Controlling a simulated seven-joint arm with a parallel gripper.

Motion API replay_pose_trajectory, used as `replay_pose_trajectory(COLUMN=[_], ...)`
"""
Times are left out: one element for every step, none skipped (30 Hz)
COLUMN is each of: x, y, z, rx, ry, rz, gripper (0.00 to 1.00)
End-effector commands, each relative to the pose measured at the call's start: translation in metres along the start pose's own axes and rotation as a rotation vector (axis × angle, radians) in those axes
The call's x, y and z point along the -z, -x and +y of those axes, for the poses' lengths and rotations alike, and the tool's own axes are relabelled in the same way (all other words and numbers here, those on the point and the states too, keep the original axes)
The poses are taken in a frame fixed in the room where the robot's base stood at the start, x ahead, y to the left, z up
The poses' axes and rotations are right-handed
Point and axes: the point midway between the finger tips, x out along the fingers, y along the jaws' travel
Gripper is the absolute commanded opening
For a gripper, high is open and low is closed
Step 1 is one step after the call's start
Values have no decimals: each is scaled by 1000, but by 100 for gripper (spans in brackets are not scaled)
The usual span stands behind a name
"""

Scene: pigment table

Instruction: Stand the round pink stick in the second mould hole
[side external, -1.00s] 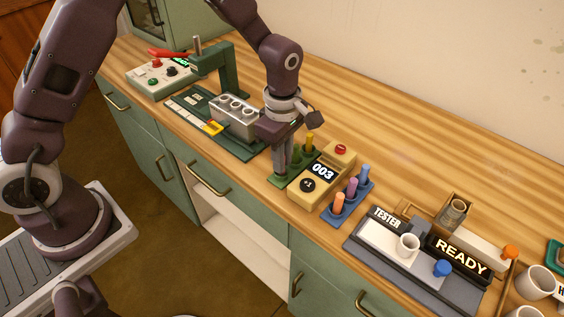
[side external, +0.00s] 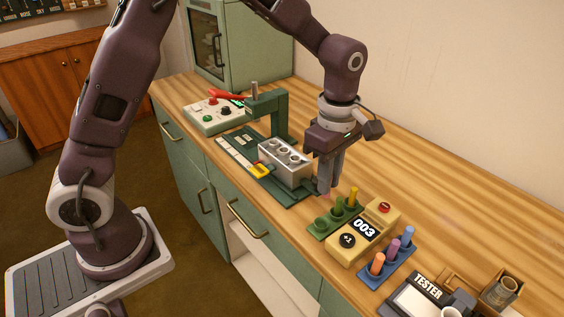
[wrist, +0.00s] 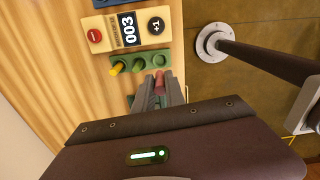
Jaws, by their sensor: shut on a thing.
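My gripper (side external: 327,183) is shut on the round pink stick (wrist: 160,78), whose end shows between the fingertips in the wrist view. In the side view only a small pink end shows at the fingertips. The gripper hangs fingers down, just right of the silver mould block (side external: 287,176) and near the green rack (side external: 316,234). The mould block has a row of round holes in its top, and I see nothing standing in them. The rack holds a yellow stick (side external: 353,196) and a green stick (side external: 338,206); its front hole is empty.
A green press frame (side external: 284,120) stands behind the mould block. A yellow counter box (side external: 345,253) reading 003 and a blue rack (side external: 374,280) of several sticks stand to the right. A control box (side external: 207,121) stands at the back left. Open wood lies behind the gripper.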

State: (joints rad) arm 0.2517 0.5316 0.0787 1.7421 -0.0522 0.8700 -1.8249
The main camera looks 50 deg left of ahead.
Motion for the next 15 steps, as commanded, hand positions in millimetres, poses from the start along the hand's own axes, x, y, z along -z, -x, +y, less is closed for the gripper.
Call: replay_pose_trajectory(x=[0, 0, 0, 0, 0, 0, 0, 0, 0, 0, 2, 5, 9, 15, 24], y=[0, 0, 0, 0, 0, 0, 0, 0, 0, 0, 0, 1, 3, 4, 7], z=[0, 0, 0, 0, 0, 0, 0, 0, 0, 0, 1, 4, 7, 11, 18], rx=[0, 0, 0, 0, 0, 0, 0, 0, 0, 0, -1, -1, -1, -1, -2], ry=[0, 0, 0, 0, 0, 0, 0, 0, 0, 2, 7, 21, 37, 58, 96], rz=[0, 0, 0, 0, 0, 0, 0, 0, 0, 0, 0, 0, 0, 0, 0], gripper=[0, 0, 0, 0, 0, 0, 0, 0, 0, 0, 0, 0, 0, 0, 0])
